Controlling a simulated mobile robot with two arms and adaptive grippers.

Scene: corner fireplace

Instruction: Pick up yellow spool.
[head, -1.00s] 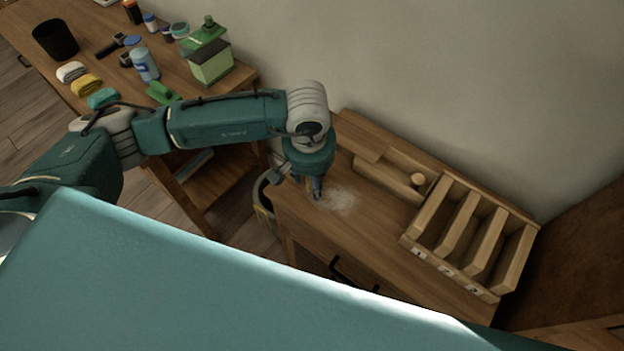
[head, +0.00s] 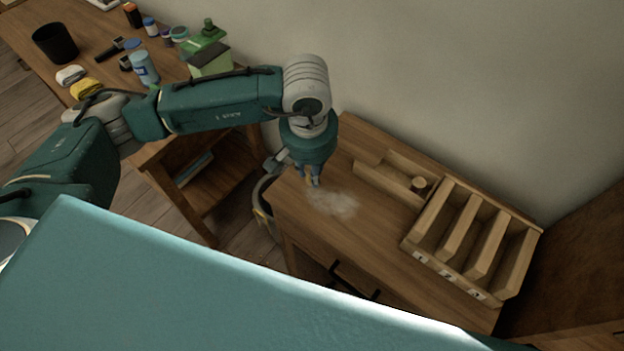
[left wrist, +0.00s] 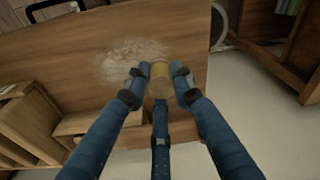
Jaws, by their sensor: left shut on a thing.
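The yellow spool (left wrist: 160,72) is between the three blue fingers of my left gripper (left wrist: 160,85) in the left wrist view. The fingers are shut on its sides. In the head view my left gripper (head: 312,178) points down over the left end of the wooden cabinet top (head: 345,235), and the fingers mostly hide the spool. The gap between the spool and the wood is hard to judge. My right gripper is in neither view.
A pale dusty patch (head: 335,204) lies beside the gripper. A wooden slotted organizer (head: 462,230) stands to the right. The wall (head: 450,90) is behind. A desk (head: 100,45) with a black cup (head: 55,42), a green bottle (head: 208,55) and small items is at upper left.

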